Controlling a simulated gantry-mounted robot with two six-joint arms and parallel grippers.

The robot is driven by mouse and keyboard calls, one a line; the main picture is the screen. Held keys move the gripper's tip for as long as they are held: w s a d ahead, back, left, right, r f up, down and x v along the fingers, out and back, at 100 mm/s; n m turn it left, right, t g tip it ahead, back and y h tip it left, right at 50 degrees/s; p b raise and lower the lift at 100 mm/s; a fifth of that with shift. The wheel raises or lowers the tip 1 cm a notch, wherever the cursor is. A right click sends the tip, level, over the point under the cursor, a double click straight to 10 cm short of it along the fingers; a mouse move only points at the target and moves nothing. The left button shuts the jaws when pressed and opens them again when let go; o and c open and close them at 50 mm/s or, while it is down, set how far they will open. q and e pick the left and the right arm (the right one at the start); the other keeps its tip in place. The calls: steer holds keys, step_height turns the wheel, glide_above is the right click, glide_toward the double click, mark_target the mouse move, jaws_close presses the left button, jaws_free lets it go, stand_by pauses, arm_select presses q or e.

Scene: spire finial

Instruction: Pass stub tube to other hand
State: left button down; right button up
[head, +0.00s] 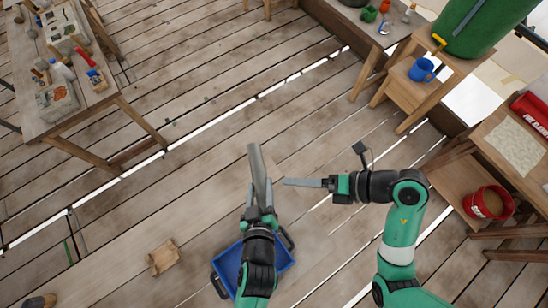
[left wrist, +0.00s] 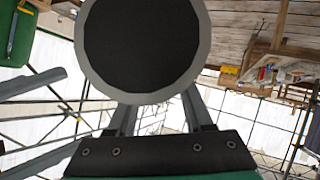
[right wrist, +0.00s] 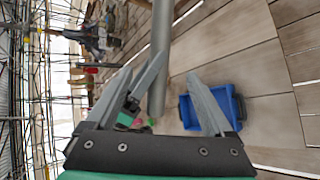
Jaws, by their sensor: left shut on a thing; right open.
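The stub tube (head: 257,165) is a grey pipe standing up, tilted, from my left gripper (head: 261,212), which is shut on its lower part. In the left wrist view the tube's round end (left wrist: 140,45) shows as a grey ring with a dark inside, above the left fingers. My right gripper (head: 290,182) is open and empty, its fingers pointing left at the tube's side, with a small gap in the head view. In the right wrist view the tube (right wrist: 160,50) runs upright in front of the space between the open right fingers (right wrist: 174,75).
A blue crate (head: 284,262) stands on the plank floor under my left arm. A small wooden piece (head: 163,257) lies to its left. A workbench (head: 110,97) stands upper left; wooden stands, a green barrel (head: 485,25) and a red bucket (head: 489,203) are at right.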

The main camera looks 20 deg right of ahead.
mark_target(261, 185)
steer(key=x, duration=1.1)
steer(key=shift+w+a, duration=0.15)
jaws_close()
arm_select(q)
steer(key=shift+c, duration=1.1)
jaws_free()
steer(key=v, duration=1.2)
